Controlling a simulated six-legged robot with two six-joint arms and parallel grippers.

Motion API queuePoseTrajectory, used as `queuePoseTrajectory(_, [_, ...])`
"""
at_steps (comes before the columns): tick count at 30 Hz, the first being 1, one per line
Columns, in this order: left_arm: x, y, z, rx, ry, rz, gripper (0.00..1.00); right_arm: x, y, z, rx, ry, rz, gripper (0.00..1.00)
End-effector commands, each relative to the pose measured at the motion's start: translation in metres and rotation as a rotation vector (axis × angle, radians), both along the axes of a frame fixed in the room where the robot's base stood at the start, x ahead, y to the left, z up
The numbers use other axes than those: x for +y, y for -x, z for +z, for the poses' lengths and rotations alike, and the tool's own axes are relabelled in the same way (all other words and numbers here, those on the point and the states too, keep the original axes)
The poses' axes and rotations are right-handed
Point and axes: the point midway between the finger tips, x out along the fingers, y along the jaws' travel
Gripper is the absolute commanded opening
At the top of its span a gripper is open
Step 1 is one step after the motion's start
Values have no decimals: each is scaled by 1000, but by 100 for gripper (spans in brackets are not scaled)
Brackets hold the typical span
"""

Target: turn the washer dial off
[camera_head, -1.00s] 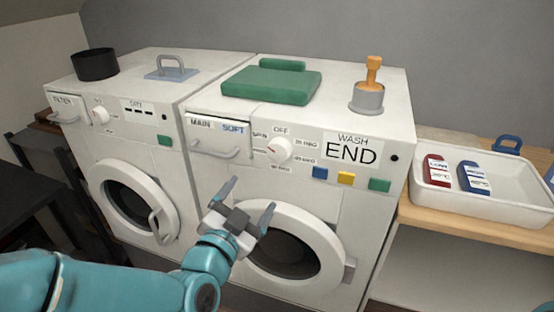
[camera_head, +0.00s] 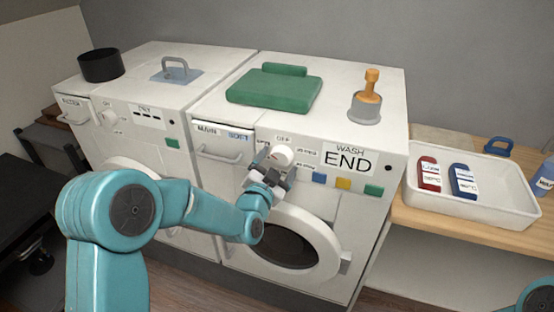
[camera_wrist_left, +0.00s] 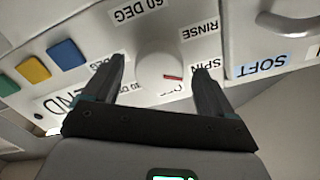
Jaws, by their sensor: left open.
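The washer dial (camera_head: 281,156) is a round white knob on the front panel of the right-hand machine. It also shows in the left wrist view (camera_wrist_left: 158,66), where its red pointer mark points toward the SPIN label, with the OFF label at its lower side. My left gripper (camera_head: 277,167) is open at the dial. In the wrist view its two dark fingers (camera_wrist_left: 162,82) stand on either side of the knob, with a gap to each side; I cannot tell any contact. The washer display (camera_head: 348,159) reads WASH END. My right gripper is out of view.
Blue, yellow (camera_head: 343,184) and green buttons sit below the display. A detergent drawer (camera_head: 222,146) is left of the dial, and the round washer door (camera_head: 325,240) is below. A dryer stands at left. A white tray (camera_head: 480,208) with bottles sits on the right shelf.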

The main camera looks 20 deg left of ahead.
Motion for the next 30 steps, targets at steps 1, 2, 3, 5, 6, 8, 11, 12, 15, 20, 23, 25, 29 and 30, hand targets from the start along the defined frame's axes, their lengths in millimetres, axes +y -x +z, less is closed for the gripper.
queuePoseTrajectory(1, [0,-2,0,1,0,0,86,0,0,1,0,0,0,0])
queuePoseTrajectory(2, [0,-4,0,1,0,0,86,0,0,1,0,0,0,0])
queuePoseTrajectory(3, [0,-4,0,1,0,0,86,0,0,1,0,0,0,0])
queuePoseTrajectory(5, [0,-5,-1,1,0,0,86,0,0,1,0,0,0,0])
queuePoseTrajectory(6, [0,-5,-1,1,0,0,86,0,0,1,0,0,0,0])
queuePoseTrajectory(8, [0,-5,-1,1,0,0,86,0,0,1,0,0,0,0])
queuePoseTrajectory(11, [0,-5,-1,1,0,0,73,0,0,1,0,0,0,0])
queuePoseTrajectory(12, [0,-5,-1,1,0,0,60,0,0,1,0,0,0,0])
queuePoseTrajectory(15, [0,-4,-1,1,0,0,29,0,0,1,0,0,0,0])
queuePoseTrajectory(20, [0,-4,-1,1,3,0,30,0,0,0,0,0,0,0])
queuePoseTrajectory(23, [0,-4,-2,1,17,0,30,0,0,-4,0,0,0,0])
queuePoseTrajectory(25, [0,-4,-3,1,35,0,30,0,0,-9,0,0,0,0])
queuePoseTrajectory(29, [0,-5,-6,1,95,1,30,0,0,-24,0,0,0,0])
queuePoseTrajectory(30, [0,-5,-6,2,120,2,30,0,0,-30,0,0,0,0])
